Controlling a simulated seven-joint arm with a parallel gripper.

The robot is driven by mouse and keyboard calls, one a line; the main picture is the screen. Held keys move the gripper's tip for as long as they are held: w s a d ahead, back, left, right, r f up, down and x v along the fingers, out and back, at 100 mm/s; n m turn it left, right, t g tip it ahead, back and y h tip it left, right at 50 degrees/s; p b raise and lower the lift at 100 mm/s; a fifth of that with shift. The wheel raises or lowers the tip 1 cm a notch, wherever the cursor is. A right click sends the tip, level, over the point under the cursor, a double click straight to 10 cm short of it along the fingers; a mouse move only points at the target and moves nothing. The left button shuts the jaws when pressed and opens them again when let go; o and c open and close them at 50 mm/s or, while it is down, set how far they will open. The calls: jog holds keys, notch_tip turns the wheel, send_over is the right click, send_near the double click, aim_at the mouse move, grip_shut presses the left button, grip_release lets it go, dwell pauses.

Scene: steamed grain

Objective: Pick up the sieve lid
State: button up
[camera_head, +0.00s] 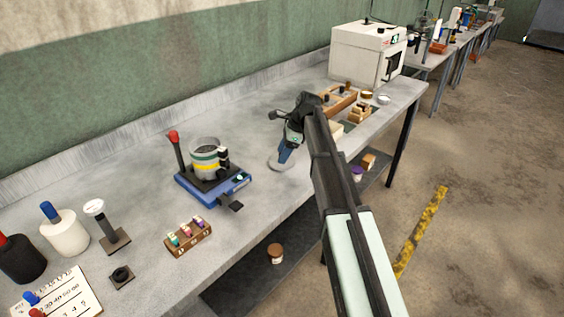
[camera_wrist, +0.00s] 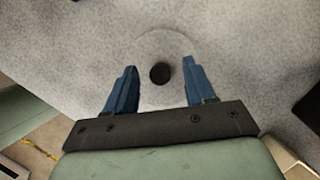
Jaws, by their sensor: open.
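The sieve lid (camera_wrist: 155,95) is a pale, nearly clear round disc with a black knob (camera_wrist: 160,72) at its centre, lying on the grey bench. In the head view the lid (camera_head: 275,165) shows as a grey disc, partly hidden by my gripper (camera_head: 287,153). In the wrist view my gripper (camera_wrist: 160,68) is open, with one blue finger on each side of the knob and clear gaps on both sides. The fingers are over the lid; I cannot tell how far above it they are.
A blue device (camera_head: 195,192) bearing a metal cup (camera_head: 206,158) stands left of my gripper. A vial rack (camera_head: 187,237) is nearer the front edge. Wooden trays (camera_head: 340,100) and a white oven (camera_head: 368,52) stand behind. The bench between device and gripper is clear.

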grip_shut()
dwell(0.4)
jog(key=shift+r, duration=0.1)
